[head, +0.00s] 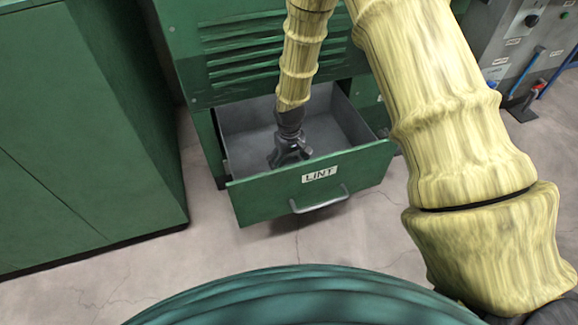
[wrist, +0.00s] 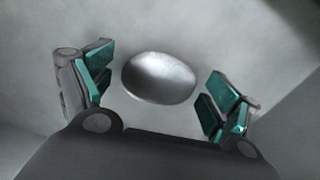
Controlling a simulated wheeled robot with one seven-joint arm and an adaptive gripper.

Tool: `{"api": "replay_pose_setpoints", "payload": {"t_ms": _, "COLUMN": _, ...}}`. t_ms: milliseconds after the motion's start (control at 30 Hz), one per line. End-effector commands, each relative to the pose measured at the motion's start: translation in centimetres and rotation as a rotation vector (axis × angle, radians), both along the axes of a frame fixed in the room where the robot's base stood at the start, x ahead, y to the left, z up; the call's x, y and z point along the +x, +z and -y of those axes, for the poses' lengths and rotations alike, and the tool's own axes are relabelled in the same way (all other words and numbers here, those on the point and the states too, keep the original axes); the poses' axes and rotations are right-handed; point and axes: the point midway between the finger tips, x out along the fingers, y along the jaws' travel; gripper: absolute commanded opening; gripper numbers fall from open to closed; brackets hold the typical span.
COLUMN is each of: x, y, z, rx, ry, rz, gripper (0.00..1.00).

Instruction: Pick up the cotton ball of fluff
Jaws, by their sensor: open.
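The cotton ball of fluff (wrist: 158,76) shows in the wrist view as a smooth pale grey-white oval on the grey floor of the drawer. It lies between and a little beyond the teal-padded fingers of my gripper (wrist: 162,90), with a gap on each side. My gripper also shows in the head view (head: 289,157), pointing down inside the open drawer marked LINT (head: 262,196). It is open and holds nothing. In the head view the ball is hidden by my gripper and the drawer front.
The drawer's grey walls (head: 345,118) surround my gripper, and its green front with a metal handle (head: 320,201) stands near it. A louvred green cabinet (head: 235,60) rises above the drawer. Another green cabinet (head: 75,130) stands at left. Floor in front is clear.

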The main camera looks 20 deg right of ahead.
Motion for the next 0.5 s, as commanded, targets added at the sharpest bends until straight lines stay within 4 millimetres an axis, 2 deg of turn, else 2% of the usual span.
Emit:
{"api": "replay_pose_setpoints", "payload": {"t_ms": 133, "x": 0.02, "y": 0.12, "z": 0.00, "rx": 0.000, "ry": 0.000, "rz": 0.001, "gripper": 0.87}}
{"api": "replay_pose_setpoints", "payload": {"t_ms": 367, "x": 0.03, "y": 0.12, "z": -0.01, "rx": 0.000, "ry": 0.000, "rz": 0.001, "gripper": 0.46}}
{"api": "replay_pose_setpoints", "payload": {"t_ms": 500, "x": 0.03, "y": 0.12, "z": -0.01, "rx": 0.000, "ry": 0.000, "rz": 0.001, "gripper": 0.44}}
